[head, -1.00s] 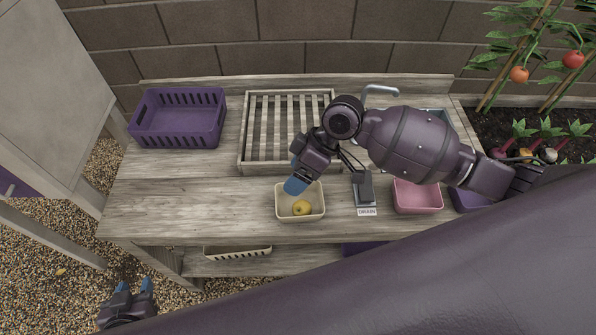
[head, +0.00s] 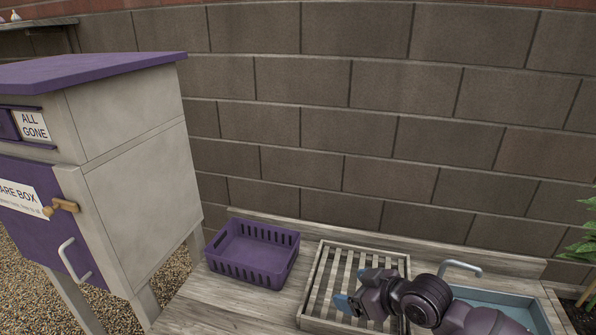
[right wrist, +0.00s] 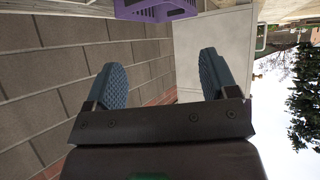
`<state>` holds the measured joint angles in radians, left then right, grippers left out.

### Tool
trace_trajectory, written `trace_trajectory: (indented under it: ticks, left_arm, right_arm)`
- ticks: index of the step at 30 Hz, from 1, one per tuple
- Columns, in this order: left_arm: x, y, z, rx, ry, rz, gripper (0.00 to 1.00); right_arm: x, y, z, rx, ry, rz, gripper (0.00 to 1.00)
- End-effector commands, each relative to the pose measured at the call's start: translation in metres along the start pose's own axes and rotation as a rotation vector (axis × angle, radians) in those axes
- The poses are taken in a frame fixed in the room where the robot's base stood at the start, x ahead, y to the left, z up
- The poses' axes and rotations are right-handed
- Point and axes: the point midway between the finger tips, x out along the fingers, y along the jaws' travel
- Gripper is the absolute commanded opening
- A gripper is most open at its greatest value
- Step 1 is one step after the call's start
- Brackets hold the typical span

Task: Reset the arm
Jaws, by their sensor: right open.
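My right gripper (head: 346,304) is in the lower middle of the head view, over the slatted wooden tray (head: 316,285), with its blue fingertips pointing left. In the right wrist view its two blue textured fingers (right wrist: 162,80) stand wide apart with nothing between them. My right arm comes in from the bottom right. My left gripper is not in the head view now.
A purple basket (head: 253,254) stands on the wooden bench (head: 215,300), left of the tray; it also shows in the right wrist view (right wrist: 155,9). A blue-grey sink (head: 515,308) with a tap (head: 460,267) is at right. A cabinet (head: 140,170) stands at left, before a block wall (head: 330,100).

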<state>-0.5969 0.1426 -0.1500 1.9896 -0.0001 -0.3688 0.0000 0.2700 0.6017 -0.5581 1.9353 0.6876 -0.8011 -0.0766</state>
Motion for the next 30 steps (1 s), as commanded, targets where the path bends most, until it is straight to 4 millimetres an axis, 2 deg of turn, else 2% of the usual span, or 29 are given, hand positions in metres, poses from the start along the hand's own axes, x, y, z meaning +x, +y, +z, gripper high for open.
trace_trajectory:
  ticks: [5, 8, 14, 20, 24, 27, 30]
  left_arm:
    - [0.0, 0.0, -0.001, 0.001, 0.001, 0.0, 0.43]
    - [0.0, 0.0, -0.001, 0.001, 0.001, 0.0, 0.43]
    - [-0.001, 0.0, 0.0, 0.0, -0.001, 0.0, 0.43]
    - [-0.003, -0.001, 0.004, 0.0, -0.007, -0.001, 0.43]
    - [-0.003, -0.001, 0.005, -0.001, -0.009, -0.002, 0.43]
    - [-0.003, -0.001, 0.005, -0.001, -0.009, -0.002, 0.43]
    - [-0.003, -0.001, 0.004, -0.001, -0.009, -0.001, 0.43]
  right_arm:
    - [-0.013, 0.016, 0.015, 0.045, 0.189, 0.206, 0.79]
    - [-0.027, 0.022, 0.036, 0.071, 0.245, 0.313, 0.79]
    - [-0.059, 0.022, 0.1, 0.126, 0.256, 0.499, 0.79]
    - [-0.093, 0.003, 0.183, 0.22, 0.15, 0.627, 0.79]
    - [-0.113, -0.022, 0.234, 0.315, 0.068, 0.662, 0.79]
    - [-0.121, -0.038, 0.256, 0.356, 0.027, 0.668, 0.79]
    - [-0.125, -0.048, 0.268, 0.375, 0.003, 0.667, 0.79]
